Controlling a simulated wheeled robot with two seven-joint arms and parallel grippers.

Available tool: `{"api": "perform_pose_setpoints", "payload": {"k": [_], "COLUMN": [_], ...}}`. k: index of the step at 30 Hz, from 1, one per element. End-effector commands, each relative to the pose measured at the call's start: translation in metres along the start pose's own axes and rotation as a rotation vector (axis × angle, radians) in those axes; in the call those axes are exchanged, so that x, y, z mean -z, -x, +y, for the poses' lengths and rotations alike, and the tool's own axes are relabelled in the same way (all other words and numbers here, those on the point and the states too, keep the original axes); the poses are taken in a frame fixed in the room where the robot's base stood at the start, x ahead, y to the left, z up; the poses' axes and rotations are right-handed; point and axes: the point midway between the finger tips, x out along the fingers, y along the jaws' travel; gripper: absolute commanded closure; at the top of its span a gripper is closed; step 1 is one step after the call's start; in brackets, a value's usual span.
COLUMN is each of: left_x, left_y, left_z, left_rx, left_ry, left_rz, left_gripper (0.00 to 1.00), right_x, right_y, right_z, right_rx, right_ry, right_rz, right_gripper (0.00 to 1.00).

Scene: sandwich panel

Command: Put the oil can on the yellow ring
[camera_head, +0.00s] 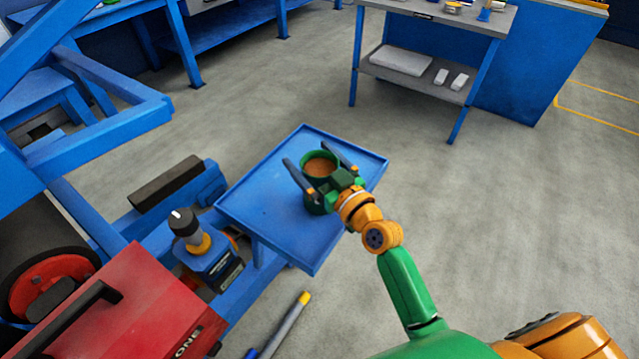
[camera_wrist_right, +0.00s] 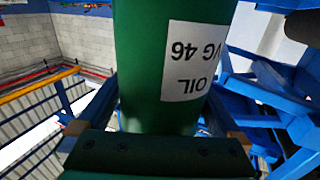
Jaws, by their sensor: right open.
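The oil can (camera_head: 321,166) is green with a brown top and stands upright on a blue tray table (camera_head: 262,212). In the right wrist view the can (camera_wrist_right: 150,60) fills the middle, and its white label reads OIL VG 46 upside down. My right gripper (camera_head: 304,151) is open, with one finger on each side of the can. Whether the fingers touch it I cannot tell. The can's lower part is partly hidden by the gripper. I cannot make out a yellow ring on the tray. My left gripper is not in view.
A blue tool with a black cap (camera_head: 187,224) stands left of the tray, by a red case (camera_head: 125,310). A blue frame (camera_head: 95,130) rises at the left. A grey-topped bench (camera_head: 440,18) stands behind. The floor at right is open.

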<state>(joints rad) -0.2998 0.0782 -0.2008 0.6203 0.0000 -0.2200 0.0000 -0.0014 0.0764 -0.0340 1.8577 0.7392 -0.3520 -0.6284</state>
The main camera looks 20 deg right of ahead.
Motion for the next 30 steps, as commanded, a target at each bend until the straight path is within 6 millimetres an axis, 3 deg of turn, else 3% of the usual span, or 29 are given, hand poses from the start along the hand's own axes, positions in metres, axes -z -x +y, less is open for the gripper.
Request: {"api": "perform_pose_setpoints", "payload": {"k": [5, 6, 15, 17, 26, 30], "left_x": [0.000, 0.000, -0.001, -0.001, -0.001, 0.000], "left_y": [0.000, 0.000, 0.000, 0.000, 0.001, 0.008], "left_z": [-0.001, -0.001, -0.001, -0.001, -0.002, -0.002], "left_rx": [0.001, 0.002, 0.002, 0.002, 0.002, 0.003], "left_ry": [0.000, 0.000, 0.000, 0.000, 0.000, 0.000], "left_rz": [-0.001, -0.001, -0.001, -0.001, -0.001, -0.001], "left_gripper": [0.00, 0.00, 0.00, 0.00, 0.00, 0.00], "right_x": [0.000, 0.000, 0.000, 0.000, 0.003, 0.020], "right_y": [-0.001, -0.001, 0.000, 0.000, -0.001, -0.001], "right_z": [0.000, 0.000, 0.000, 0.000, 0.000, 0.000], "right_rx": [0.000, 0.000, 0.000, 0.000, -0.001, -0.001], "right_ry": [0.001, 0.001, 0.001, 0.001, 0.001, 0.002], "right_rz": [0.000, 0.000, 0.000, 0.000, 0.003, 0.006], "right_gripper": [0.00, 0.05, 0.86, 1.00, 1.00, 1.00]}}
